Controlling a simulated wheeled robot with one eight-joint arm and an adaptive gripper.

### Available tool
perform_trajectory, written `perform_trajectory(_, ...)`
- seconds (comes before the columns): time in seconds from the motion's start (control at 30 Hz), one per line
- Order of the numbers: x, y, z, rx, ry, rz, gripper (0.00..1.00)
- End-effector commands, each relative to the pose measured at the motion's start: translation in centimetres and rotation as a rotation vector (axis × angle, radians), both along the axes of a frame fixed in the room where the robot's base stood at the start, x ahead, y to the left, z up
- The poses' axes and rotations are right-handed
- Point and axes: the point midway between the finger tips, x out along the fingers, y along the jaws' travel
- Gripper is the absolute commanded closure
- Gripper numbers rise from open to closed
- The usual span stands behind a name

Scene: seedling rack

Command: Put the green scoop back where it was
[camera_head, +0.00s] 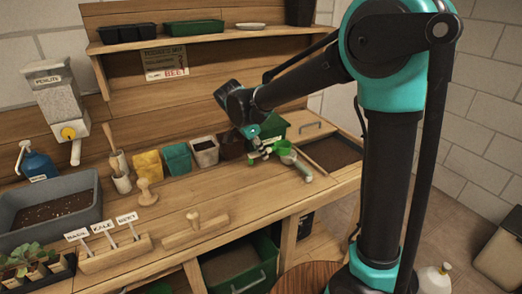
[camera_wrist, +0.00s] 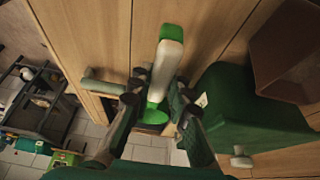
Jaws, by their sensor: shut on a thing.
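The green scoop (camera_head: 285,147) is at my gripper (camera_head: 264,151), over the right part of the wooden bench, near its front edge. In the wrist view the scoop has a pale handle (camera_wrist: 166,67) with a green end and a green part lower down. My gripper (camera_wrist: 158,102) is shut on the scoop there, one finger on each side of it. The fingers hide part of the scoop. I cannot tell whether it touches the bench.
A green container (camera_head: 277,127) stands close behind the gripper. A soil bin (camera_head: 331,155) with a wooden lid (camera_head: 301,121) is to the right. The front bench has some bare wood.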

Motion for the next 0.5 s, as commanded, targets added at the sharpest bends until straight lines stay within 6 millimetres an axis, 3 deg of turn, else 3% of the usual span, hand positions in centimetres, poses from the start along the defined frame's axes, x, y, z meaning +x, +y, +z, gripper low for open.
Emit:
perform_trajectory(0.17,0.0,0.0,-0.3,0.0,0.0,0.0,1.0)
perform_trajectory(0.2,0.0,0.0,-0.3,0.0,0.0,0.0,0.81)
perform_trajectory(0.3,0.0,0.0,-0.3,0.0,0.0,0.0,0.69)
perform_trajectory(0.37,-0.01,0.0,-0.29,0.0,0.0,0.0,0.62)
perform_trajectory(0.5,-0.01,0.0,-0.29,0.0,0.0,0.0,0.62)
